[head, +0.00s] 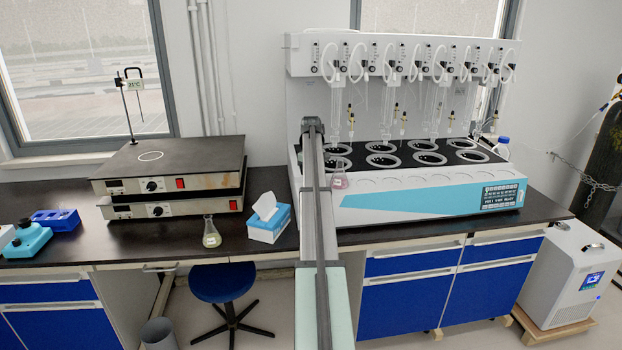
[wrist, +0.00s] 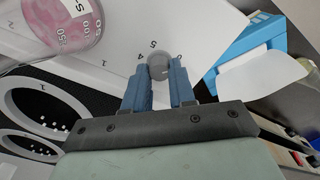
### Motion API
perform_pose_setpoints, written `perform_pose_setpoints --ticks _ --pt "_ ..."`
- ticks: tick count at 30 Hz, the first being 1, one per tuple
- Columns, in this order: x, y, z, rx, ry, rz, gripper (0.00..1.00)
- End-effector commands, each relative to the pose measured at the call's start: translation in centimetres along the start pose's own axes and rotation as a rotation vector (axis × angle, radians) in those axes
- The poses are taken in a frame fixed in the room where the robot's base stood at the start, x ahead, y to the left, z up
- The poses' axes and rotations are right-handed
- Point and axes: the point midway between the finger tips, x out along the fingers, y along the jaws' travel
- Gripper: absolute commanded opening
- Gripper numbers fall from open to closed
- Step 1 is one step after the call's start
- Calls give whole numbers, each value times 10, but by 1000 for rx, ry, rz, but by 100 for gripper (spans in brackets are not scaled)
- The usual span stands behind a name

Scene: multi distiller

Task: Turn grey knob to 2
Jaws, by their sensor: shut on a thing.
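The grey knob (wrist: 159,66) sits on the white panel of the distiller (wrist: 115,40) in the wrist view, with the digits 4 and 5 printed beside it. My gripper (wrist: 161,78) is shut on the knob, with one blue-grey finger on each side of it. In the head view my arm reaches to the left end of the distiller (head: 430,200) and hides the knob.
A flask with pink liquid (head: 339,178) stands on the distiller close to my arm; it also shows in the wrist view (wrist: 70,25). A blue tissue box (head: 268,222) and a flask with yellowish liquid (head: 211,236) stand left of my arm. Stacked hot plates (head: 165,180) are further left.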

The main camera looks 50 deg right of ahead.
Motion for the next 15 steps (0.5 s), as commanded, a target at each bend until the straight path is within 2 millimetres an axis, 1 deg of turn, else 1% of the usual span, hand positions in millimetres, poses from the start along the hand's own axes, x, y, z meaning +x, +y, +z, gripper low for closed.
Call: perform_pose_setpoints --ticks 1,6,15 --pt "0 0 0 0 0 0 16" --pt "0 0 0 0 0 0 0" --pt "0 0 0 22 0 -1 0"
